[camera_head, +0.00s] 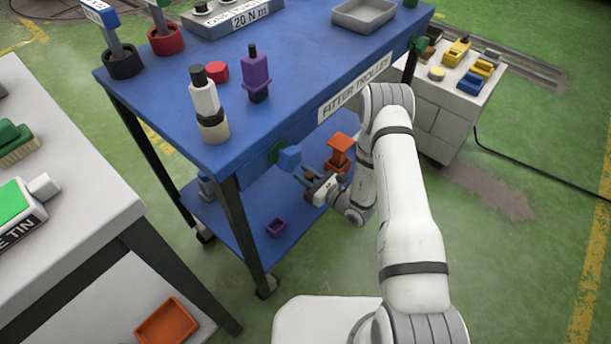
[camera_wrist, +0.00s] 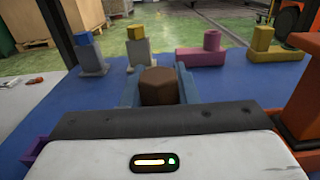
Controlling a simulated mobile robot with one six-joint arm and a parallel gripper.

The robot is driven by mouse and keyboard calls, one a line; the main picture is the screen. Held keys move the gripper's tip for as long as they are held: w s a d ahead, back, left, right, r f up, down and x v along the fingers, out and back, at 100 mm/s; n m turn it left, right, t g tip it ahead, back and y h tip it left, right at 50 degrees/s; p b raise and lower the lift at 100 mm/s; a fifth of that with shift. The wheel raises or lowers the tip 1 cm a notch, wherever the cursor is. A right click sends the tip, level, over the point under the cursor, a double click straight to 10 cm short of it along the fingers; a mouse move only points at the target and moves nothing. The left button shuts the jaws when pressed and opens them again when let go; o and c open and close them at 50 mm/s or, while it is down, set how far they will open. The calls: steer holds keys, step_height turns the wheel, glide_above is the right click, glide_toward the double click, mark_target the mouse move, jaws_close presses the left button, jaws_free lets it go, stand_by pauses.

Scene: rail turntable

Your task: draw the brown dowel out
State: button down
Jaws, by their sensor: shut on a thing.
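The brown dowel (camera_wrist: 158,86) shows in the wrist view as a short brown block with a faceted top. It stands between the two blue-grey fingers of my gripper (camera_wrist: 157,92), which is shut on it. The dowel's lower part is hidden by the gripper body, so I cannot tell whether it sits in a hole. In the head view my gripper (camera_head: 308,183) reaches in over the lower blue shelf (camera_head: 245,240) of the trolley, and the dowel is small and hard to make out there.
An orange stand (camera_wrist: 302,105) is close on the right of my gripper. Behind are a grey block with a blue top (camera_wrist: 90,57), one with a yellow top (camera_wrist: 138,50), a purple piece (camera_wrist: 204,52) and a yellow piece (camera_wrist: 266,45). The trolley's top deck (camera_head: 290,75) hangs overhead.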

steer(key=shift+r+p, duration=0.95)
steer(key=shift+r, duration=0.8)
steer(key=shift+r+p, duration=1.6)
steer(key=shift+r, duration=0.9)
